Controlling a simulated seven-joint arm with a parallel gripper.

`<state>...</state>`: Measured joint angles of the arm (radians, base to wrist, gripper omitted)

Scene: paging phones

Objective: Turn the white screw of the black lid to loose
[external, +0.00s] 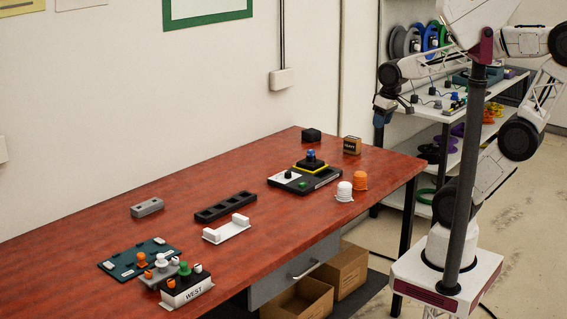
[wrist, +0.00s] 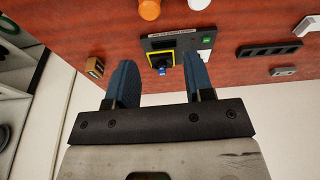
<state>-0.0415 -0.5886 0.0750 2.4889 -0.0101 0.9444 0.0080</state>
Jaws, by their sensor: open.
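A box marked WEST (external: 187,292) stands at the near left end of the red table in the external view. Its top looks like a black lid (external: 179,283) with small coloured knobs, among them a small white one (external: 198,268) at the right and an orange one at the left. A grey piece with several knobs is close behind it, and the parts overlap. The screw's turn position is too small to tell. My gripper (external: 384,108) is up beyond the far right table end, far from the box. The wrist view shows its blue fingers (wrist: 159,60) apart and empty.
A black console with a blue-topped knob (external: 311,156) is at the table's right, with white (external: 344,191) and orange (external: 360,181) caps beside it. A dark slotted tray (external: 225,206), white bracket (external: 228,229), grey block (external: 147,208) and teal board (external: 128,262) lie leftward.

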